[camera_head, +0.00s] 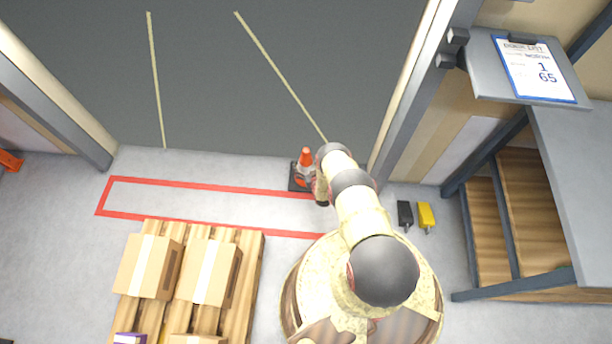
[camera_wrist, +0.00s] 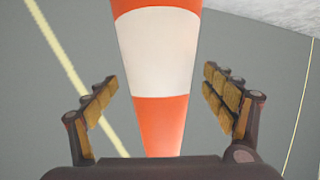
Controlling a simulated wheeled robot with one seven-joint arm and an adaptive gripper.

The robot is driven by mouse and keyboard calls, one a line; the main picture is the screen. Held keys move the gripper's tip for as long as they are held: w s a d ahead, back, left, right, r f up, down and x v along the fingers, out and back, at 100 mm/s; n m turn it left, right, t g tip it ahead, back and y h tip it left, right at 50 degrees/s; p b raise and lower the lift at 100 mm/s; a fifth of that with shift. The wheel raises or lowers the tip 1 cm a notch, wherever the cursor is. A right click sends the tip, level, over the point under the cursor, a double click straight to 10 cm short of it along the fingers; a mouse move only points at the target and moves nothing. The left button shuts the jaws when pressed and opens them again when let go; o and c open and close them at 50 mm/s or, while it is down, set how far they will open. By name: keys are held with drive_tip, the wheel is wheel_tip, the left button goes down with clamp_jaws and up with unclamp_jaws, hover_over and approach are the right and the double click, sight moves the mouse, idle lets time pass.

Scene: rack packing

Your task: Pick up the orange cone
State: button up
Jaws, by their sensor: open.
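The orange cone (camera_head: 306,157) stands on its dark square base (camera_head: 295,184) on the floor near the doorway edge, partly hidden by my arm in the head view. In the wrist view the cone (camera_wrist: 158,55), orange with a white band, fills the middle of the picture. My gripper (camera_wrist: 158,92) is open, with one finger on each side of the cone. Gaps show between both fingers and the cone, and I see no contact. In the head view the gripper's fingers are mostly hidden by the arm.
A pallet (camera_head: 248,270) with cardboard boxes (camera_head: 210,272) lies on the floor at lower left. A red floor outline (camera_head: 200,183) lies behind it. A black item (camera_head: 404,215) and a yellow item (camera_head: 426,216) lie right of my arm. A grey shelf unit (camera_head: 575,160) stands at right.

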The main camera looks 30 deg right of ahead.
drive_tip(key=shift+w+d, duration=0.1)
drive_tip(key=shift+w, duration=0.3)
drive_tip(key=shift+c, duration=0.7)
drive_tip(key=c, duration=2)
clamp_jaws()
drive_tip(key=shift+r, duration=0.1)
